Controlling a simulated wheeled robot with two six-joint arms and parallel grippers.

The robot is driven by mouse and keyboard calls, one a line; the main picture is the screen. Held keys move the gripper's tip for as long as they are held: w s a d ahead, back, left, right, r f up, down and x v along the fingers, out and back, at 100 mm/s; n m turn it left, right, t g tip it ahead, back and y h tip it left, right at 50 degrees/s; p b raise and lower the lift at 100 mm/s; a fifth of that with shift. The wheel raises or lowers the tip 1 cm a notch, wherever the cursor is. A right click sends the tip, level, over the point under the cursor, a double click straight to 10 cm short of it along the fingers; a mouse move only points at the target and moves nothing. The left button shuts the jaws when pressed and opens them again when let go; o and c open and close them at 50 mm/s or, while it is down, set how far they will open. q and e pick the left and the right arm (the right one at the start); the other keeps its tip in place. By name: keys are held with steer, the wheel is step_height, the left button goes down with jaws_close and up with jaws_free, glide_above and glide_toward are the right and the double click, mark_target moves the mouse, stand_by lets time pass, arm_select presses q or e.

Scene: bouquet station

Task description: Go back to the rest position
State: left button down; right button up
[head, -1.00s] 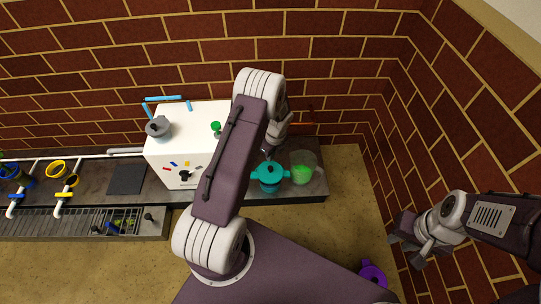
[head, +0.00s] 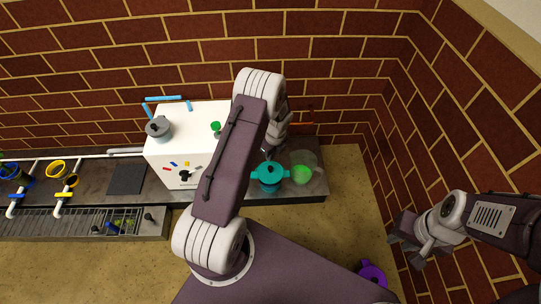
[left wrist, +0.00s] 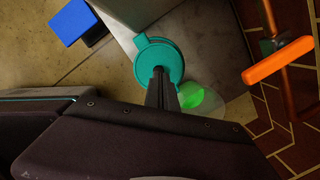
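My left gripper (head: 266,152) is at the counter's right part, just above and behind a teal lidded pot (head: 270,176). In the left wrist view its dark fingers (left wrist: 160,78) lie close together over the teal lid (left wrist: 158,58). They look shut, and I see nothing held between them. The fingers cover part of the lid, so I cannot tell whether they touch it. My right gripper (head: 408,242) hangs over the floor at the right, away from the counter, with its fingers apart and nothing between them.
A clear container with bright green contents (head: 302,174) stands right of the teal pot. A white box (head: 165,150) with a grey pot (head: 158,129) on top is to the left. A purple object (head: 372,275) is low near my base. Brick walls close the back and right.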

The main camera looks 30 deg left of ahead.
mark_target(270, 167)
arm_select(q)
steer(key=shift+f+b, duration=1.65)
steer(key=shift+f, duration=1.45)
steer(key=shift+r, duration=0.2)
step_height(270, 167, up, 7)
steer(key=p, duration=0.7)
steer(key=shift+p, duration=0.35)
steer(key=shift+f, duration=0.1)
